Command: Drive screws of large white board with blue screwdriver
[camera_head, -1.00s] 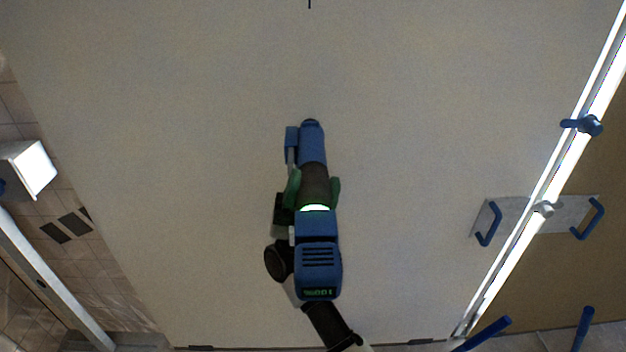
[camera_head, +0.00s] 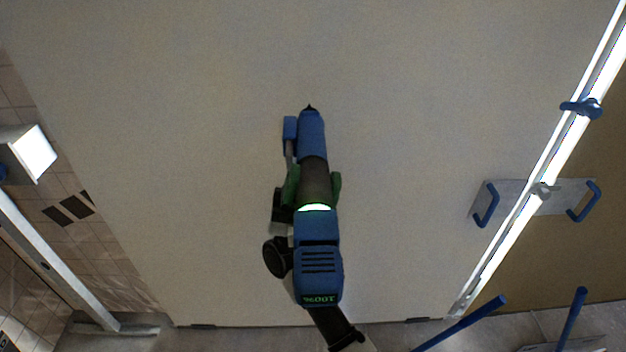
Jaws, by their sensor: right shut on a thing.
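The large white board (camera_head: 420,120) fills most of the head view, pale and plain, with its near edge at the bottom. The blue screwdriver (camera_head: 318,258) lies in front of the middle of the board, its nose pointing to the top of the picture. A small dark pointed tip shows at its nose; I cannot tell whether it touches the board. My right gripper (camera_head: 314,187) is shut on the screwdriver's dark middle part, its green fingers on both sides. No screw can be clearly made out. My left gripper is not in view.
A bright metal rail (camera_head: 555,165) with blue knobs runs along the board's right side. A plate with blue handles (camera_head: 583,202) crosses it. Blue bars (camera_head: 462,322) stand at the bottom right. At the left are a tiled surface and a white box (camera_head: 33,153).

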